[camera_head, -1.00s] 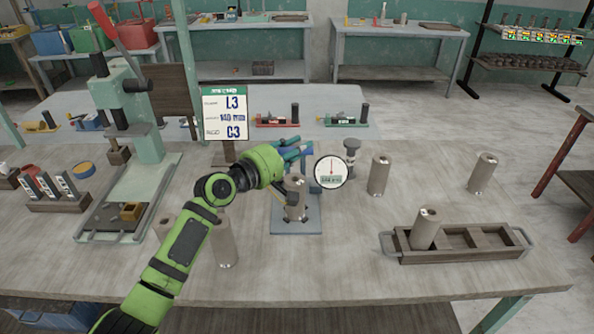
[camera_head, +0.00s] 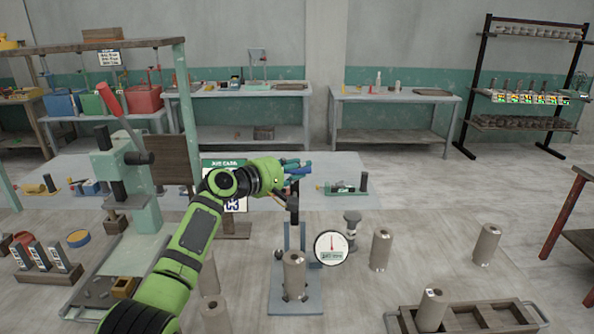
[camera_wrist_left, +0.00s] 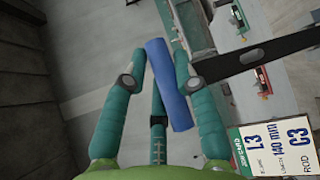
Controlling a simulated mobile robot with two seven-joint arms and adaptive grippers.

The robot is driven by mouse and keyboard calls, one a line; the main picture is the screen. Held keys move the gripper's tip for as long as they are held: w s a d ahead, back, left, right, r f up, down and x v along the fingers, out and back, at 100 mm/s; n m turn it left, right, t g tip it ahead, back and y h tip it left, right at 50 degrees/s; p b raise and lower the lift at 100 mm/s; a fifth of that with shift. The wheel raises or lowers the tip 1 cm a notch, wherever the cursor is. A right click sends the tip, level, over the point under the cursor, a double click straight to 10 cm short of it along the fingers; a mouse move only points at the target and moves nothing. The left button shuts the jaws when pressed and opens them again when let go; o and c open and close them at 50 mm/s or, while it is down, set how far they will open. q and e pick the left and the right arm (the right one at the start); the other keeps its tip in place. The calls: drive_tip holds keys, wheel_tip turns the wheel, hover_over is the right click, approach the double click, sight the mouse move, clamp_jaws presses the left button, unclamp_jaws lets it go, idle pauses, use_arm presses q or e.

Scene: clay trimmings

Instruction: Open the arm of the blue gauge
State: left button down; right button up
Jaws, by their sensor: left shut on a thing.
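The blue gauge (camera_head: 277,294) stands on the near table, with a grey-blue base plate and post and a round white dial (camera_head: 331,247). A tan cylinder (camera_head: 294,274) stands upright on its base. My left gripper (camera_head: 297,171) is above and behind that cylinder, shut on the gauge arm's blue handle (camera_wrist_left: 169,84). The handle lies slanted between the fingers in the left wrist view. A dark part (camera_head: 293,203) hangs just below the gripper, clear of the cylinder top. The gripper hides much of the gauge arm. My right gripper is not in view.
A green press (camera_head: 124,180) with a red lever stands to the left. Tan cylinders (camera_head: 381,249) stand around the gauge. A wooden tray (camera_head: 508,318) is at the front right. A job card (camera_wrist_left: 280,141) stands behind my left arm.

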use_arm(q)
drive_tip(key=shift+w+a+f, duration=0.1)
drive_tip(key=shift+w+a, duration=0.1)
drive_tip(key=shift+w, duration=0.1)
drive_tip(key=shift+f, duration=0.1)
